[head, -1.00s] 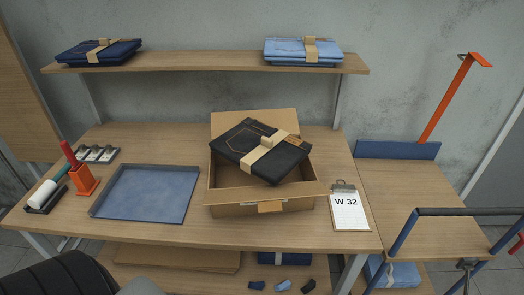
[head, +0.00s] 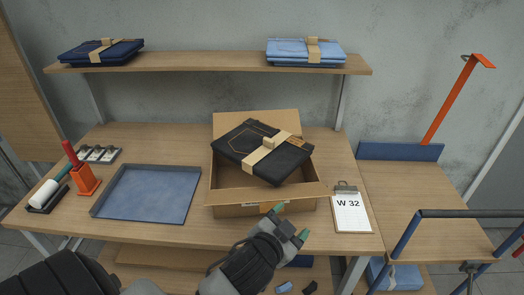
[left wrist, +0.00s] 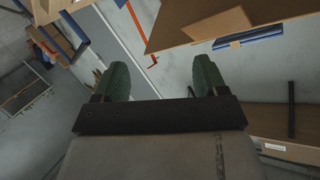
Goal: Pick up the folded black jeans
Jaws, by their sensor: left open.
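The folded black jeans (head: 240,144) rest tilted in the open cardboard box (head: 230,196) on the workbench. A tan paper band (head: 268,153) with a raised tab wraps around them. My left gripper (head: 292,221) is in front of the box, near the bench's front edge, apart from the jeans. Its green-padded fingers are spread and empty. In the left wrist view both green fingers of the left gripper (left wrist: 162,80) show with nothing between them, and the jeans are not visible. My right gripper is not in view.
A blue-lined tray (head: 147,194) lies left of the box. A clipboard marked W 32 (head: 351,212) lies to the right. An orange holder (head: 86,181) stands at the far left. A shelf (head: 200,63) above carries folded jeans at both ends. The box's rear flap (head: 256,121) stands up.

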